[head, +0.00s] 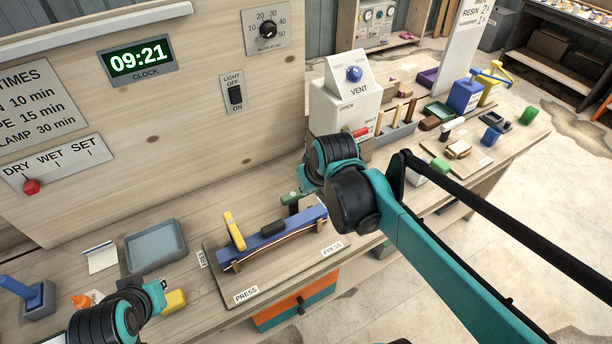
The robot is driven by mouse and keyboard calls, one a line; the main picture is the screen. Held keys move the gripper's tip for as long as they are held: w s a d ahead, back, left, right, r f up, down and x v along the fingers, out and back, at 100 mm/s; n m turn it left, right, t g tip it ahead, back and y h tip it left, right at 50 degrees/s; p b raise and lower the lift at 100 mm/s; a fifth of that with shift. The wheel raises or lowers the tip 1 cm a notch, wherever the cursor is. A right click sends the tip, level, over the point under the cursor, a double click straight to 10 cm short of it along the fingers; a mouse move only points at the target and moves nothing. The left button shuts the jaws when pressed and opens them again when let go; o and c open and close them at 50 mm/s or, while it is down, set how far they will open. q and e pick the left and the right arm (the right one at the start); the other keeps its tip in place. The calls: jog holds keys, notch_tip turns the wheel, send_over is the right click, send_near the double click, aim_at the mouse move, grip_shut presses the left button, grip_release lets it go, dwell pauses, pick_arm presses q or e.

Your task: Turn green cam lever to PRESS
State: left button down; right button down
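The green cam lever (290,198) shows as a short green handle at the right end of the blue press bar (285,232). A yellow cam lever (234,230) stands tilted upright at the bar's left end. PRESS labels (246,294) lie at the front left and front right of the press board. My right arm reaches over the press's right end. Its wrist hides part of the green lever's surroundings, and its fingers cannot be made out. My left gripper (157,291) is low at the left beside a yellow block (174,301); its finger opening is unclear.
A grey tray (156,247) and a blue-handled tool (32,295) lie at the left. A white VENT box (345,105) stands behind my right arm. Small blocks and tools crowd the bench to the right. Bare bench shows between the tray and the press board.

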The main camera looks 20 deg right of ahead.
jog(key=g+p, duration=0.2)
send_over(300, 194)
jog(key=w+d, duration=0.3)
jog(key=f, duration=0.2)
jog(key=shift+w+d+f+n+y, duration=0.15)
jog(key=shift+w+f+n+y, duration=0.2)
jog(key=shift+w, duration=0.3)
notch_tip(300, 194, down, 9)
jog(key=b, duration=0.3)
jog(key=shift+s+f, duration=0.2)
jog(key=shift+s, duration=0.15)
jog(key=shift+s+d, duration=0.1)
